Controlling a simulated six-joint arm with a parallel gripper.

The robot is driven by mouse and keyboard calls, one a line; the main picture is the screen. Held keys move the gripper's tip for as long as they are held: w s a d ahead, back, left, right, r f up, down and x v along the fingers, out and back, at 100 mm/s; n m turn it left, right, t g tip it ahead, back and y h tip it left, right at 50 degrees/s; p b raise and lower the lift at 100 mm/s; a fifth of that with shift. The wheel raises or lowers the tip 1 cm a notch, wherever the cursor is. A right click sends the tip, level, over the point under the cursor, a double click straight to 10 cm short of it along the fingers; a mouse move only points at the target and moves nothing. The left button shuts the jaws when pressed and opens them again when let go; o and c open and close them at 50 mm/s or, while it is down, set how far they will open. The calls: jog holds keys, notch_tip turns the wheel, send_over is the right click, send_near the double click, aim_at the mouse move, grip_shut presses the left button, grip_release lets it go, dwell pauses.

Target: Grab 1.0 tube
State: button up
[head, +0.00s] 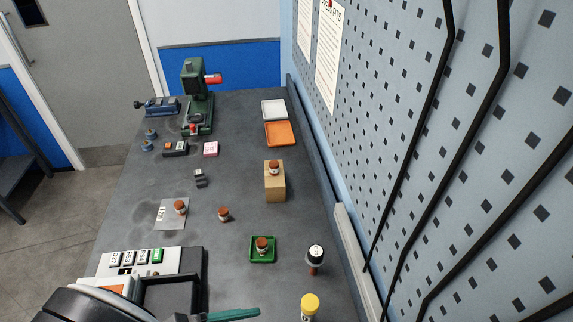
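No tube can be read as 1.0 from this view. Several small jars or tubes with reddish-brown caps stand on the bench. One jar (180,208) is on a grey card (166,221) whose lettering is too small to read. One jar (223,215) stands on the bare bench, one jar (262,245) in a green tray (252,261), and one jar (274,168) on a wooden block (274,189). A yellow-capped tube (310,304) and a black-and-white-topped piece (315,256) stand at the front right. My gripper's fingertips do not show.
A green press (197,97) and a blue vise (160,106) stand at the back. White (274,109) and orange (281,134) trays lie along the pegboard wall (375,90). A labelled rack (130,262), a dark rounded shape and a teal bar (233,314) fill the front left. Mid-bench has free room.

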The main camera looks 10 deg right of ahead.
aim_at(303, 311)
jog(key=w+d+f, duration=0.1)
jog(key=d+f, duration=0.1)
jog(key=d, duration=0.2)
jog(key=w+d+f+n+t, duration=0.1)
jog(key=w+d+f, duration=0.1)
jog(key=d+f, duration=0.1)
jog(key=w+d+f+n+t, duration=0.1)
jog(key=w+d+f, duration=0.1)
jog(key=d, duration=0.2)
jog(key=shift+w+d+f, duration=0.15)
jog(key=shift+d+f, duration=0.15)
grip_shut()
